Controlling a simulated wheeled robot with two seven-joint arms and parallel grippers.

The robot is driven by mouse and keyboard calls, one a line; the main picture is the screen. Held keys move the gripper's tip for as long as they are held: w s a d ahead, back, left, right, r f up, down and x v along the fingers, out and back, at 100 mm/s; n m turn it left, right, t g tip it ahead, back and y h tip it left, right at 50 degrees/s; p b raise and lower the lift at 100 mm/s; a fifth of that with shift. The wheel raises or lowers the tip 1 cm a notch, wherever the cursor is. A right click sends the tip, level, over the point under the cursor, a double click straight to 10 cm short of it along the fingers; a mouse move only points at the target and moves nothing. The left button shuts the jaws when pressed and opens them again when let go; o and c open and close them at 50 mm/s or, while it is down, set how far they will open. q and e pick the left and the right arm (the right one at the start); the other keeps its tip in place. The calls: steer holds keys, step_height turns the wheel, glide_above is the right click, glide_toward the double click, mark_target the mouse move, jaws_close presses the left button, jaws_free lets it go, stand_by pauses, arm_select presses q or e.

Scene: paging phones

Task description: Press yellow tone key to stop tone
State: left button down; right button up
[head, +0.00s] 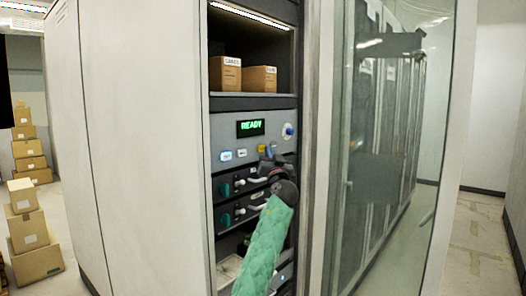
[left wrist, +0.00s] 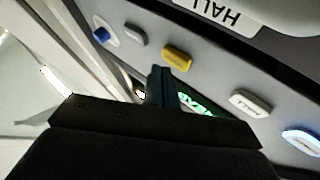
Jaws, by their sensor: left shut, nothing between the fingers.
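The yellow tone key (left wrist: 177,58) sits in a row of keys on the grey panel (left wrist: 215,75), seen upside down in the left wrist view. In the head view the yellow key (head: 261,148) is small, just above my gripper. My left gripper (head: 268,161) is shut and empty, reaching up to the panel on its green-sleeved arm. In the left wrist view its dark fingertips (left wrist: 163,76) point at the panel close to the yellow key. I cannot tell whether they touch it. The green display (head: 250,127) reads READY. My right gripper is not in view.
A white key (left wrist: 250,103) and a blue-lit key (left wrist: 302,142) lie on one side of the yellow key. A grey key (left wrist: 135,34) and a blue knob (left wrist: 101,35) lie on the other. A glass door (head: 385,150) stands open at right of the rack.

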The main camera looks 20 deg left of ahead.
arm_select(q)
steer(key=d, duration=0.1)
steer(key=s+d+b, duration=0.1)
steer(key=d, duration=0.1)
steer(key=s+d+b, duration=0.1)
steer(key=d, duration=0.1)
steer(key=shift+d, duration=0.2)
stand_by(0.6)
